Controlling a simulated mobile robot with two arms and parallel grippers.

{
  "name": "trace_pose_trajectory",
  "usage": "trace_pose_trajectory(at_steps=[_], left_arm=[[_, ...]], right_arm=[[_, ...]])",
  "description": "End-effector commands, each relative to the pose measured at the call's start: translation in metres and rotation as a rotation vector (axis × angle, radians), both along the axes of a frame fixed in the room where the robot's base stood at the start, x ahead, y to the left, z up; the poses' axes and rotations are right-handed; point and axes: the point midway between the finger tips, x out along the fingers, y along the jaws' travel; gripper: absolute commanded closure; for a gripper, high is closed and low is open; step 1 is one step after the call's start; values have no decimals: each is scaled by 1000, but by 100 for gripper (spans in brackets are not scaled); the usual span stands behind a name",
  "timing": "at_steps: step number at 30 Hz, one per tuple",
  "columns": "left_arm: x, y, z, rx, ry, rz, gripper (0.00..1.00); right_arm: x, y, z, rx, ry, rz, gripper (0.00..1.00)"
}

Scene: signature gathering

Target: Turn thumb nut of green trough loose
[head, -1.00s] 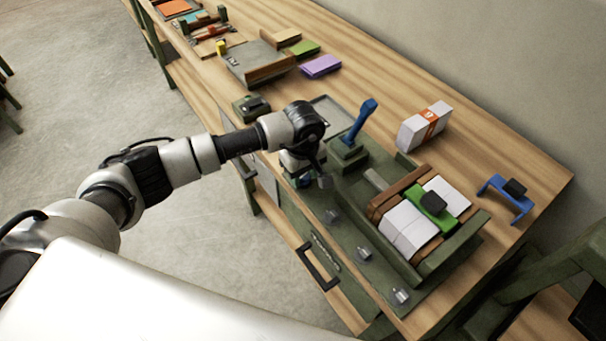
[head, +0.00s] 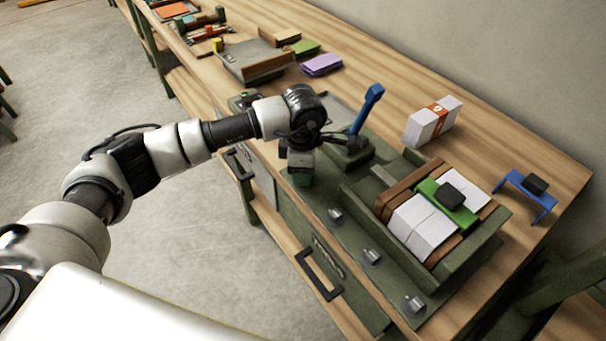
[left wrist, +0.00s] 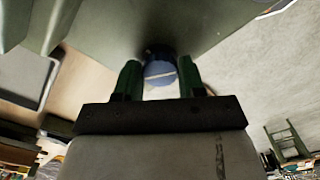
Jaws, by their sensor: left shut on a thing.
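The green trough (head: 475,238) stands on the bench and holds white paper stacks (head: 422,225) under a green clip with a black knob (head: 452,197). My left gripper (head: 300,178) is at the left, front end of the trough's green base, with its fingers down. In the left wrist view, the two green fingers (left wrist: 159,82) are shut on a round blue thumb nut (left wrist: 160,68) with a pale line across it, below a green surface. The nut is hidden in the head view. My right gripper is not in view.
Several small grey knobs (head: 371,258) line the base's front edge. A blue lever (head: 367,108) rises close behind my left wrist. A banded paper block (head: 433,122) and a blue stand (head: 526,191) lie behind and to the right. The floor in front is clear.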

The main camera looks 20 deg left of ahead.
Motion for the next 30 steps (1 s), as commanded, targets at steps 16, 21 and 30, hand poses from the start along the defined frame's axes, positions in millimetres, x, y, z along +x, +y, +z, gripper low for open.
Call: trace_pose_trajectory(at_steps=[16, 21, 30], left_arm=[[1, 1, 0, -1, -3, 425, 84], [1, 1, 1, -1, -3, 491, 84], [1, 1, 2, -1, -3, 536, 84]], right_arm=[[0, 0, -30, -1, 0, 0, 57], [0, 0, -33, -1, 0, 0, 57], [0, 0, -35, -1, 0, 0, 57]])
